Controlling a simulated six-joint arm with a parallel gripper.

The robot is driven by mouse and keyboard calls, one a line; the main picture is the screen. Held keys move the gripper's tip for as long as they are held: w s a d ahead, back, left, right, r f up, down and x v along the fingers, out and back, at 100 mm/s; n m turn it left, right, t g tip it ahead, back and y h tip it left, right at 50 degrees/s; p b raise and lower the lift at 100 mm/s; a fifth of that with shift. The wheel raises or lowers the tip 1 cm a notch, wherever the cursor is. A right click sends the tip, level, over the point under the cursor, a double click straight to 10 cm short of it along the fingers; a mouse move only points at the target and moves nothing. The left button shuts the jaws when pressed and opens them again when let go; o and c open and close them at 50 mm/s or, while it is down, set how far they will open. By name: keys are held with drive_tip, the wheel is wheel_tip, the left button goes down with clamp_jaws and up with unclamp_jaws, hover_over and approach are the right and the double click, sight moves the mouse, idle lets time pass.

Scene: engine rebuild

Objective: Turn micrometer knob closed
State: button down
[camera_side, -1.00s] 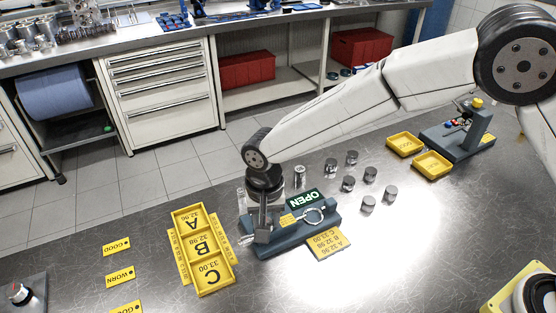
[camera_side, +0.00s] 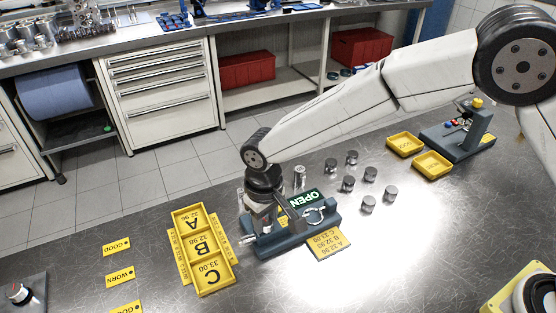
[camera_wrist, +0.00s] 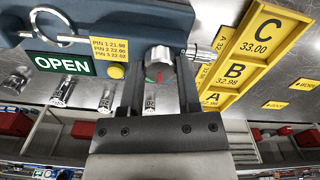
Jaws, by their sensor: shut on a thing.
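The micrometer stand (camera_side: 294,239) is a blue-grey fixture on the metal bench; it also fills the top of the wrist view (camera_wrist: 110,18). Its green sign (camera_side: 306,199) reads OPEN, also in the wrist view (camera_wrist: 64,64). A silver ring-shaped frame (camera_wrist: 42,28) sits at its side. The micrometer knob (camera_wrist: 159,58) is a silver cylinder with a red and green mark. My gripper (camera_wrist: 160,80) is shut on the knob, one finger on each side. In the side view my gripper (camera_side: 262,222) points down at the stand's left end and hides the knob.
A yellow tray (camera_side: 203,247) marked A, B, C stands left of the stand. Several metal pins (camera_side: 348,183) stand behind and right. Two yellow trays (camera_side: 432,164) and another fixture (camera_side: 470,140) are farther right.

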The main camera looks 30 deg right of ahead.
drive_tip(key=n, duration=0.4)
drive_tip(key=shift+n, duration=0.4)
drive_tip(key=n, duration=0.3)
drive_tip(key=shift+n, duration=0.3)
drive_tip(key=n, duration=0.4)
drive_tip(key=shift+s, duration=0.1)
drive_tip(key=n, duration=0.4)
drive_tip(key=shift+c, duration=1.6)
unclamp_jaws()
drive_tip(key=shift+a, duration=0.1)
